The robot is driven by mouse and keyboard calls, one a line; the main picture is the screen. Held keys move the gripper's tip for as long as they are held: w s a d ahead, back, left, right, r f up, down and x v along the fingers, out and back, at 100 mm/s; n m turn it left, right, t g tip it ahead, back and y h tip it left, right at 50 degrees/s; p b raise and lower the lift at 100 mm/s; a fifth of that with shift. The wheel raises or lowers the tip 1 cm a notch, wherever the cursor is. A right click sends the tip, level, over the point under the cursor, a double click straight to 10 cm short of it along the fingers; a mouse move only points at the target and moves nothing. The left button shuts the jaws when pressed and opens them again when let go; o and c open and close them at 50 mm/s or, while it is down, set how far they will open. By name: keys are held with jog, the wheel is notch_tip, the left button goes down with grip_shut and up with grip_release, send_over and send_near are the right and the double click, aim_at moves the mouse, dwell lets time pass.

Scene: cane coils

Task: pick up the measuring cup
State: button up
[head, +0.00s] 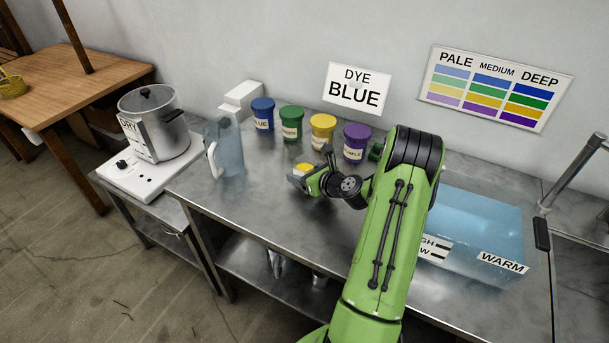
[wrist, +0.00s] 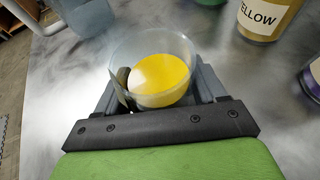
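A small clear cup (wrist: 152,50), which I take as the measuring cup, has yellow in its base. In the wrist view it sits between the two fingers of my gripper (wrist: 160,88). The fingers lie close against both sides of the cup, and a dark piece shows at its left wall. In the head view my gripper (head: 308,176) is low over the steel table, with the yellow of the cup showing at its tip. My arm partly hides the cup there. I cannot tell whether the cup touches the table.
A clear jug (head: 230,150) stands to the left on the steel table (head: 255,205). Blue (head: 262,114), green (head: 291,123), yellow (head: 322,132) and purple (head: 356,143) dye tubs stand behind. A steel pot (head: 155,125) is far left. A blue-water basin (head: 480,220) is right.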

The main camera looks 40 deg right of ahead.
jog(key=c, duration=0.5)
jog(key=shift+r, duration=0.15)
notch_tip(320, 180, up, 10)
jog(key=p, duration=0.3)
